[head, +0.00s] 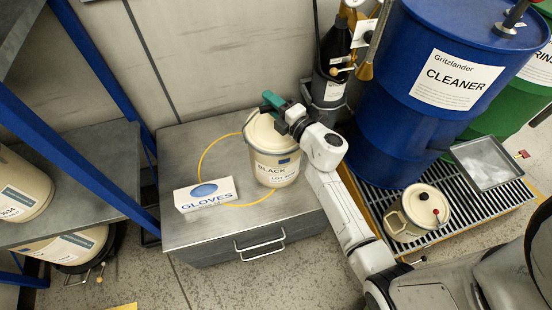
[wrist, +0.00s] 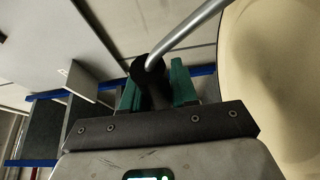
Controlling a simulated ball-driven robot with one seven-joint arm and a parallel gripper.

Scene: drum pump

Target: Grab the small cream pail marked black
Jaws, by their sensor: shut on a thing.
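The small cream pail (head: 277,163) carries a label reading BLACK. It appears to stand on the grey metal cabinet (head: 185,150), inside a yellow ring drawn on the top. My gripper (head: 272,101), with green fingers, is at the pail's upper rim and covers part of its lid. In the wrist view my gripper (wrist: 158,88) is shut on the black grip (wrist: 148,72) of a metal bail handle (wrist: 188,32). The pail's cream side (wrist: 275,80) fills the right of that view, beside the fingers.
A white GLOVES box (head: 205,194) lies on the cabinet left of the pail. A blue CLEANER drum (head: 425,85) stands to the right. A blue-framed shelf (head: 75,175) is at left.

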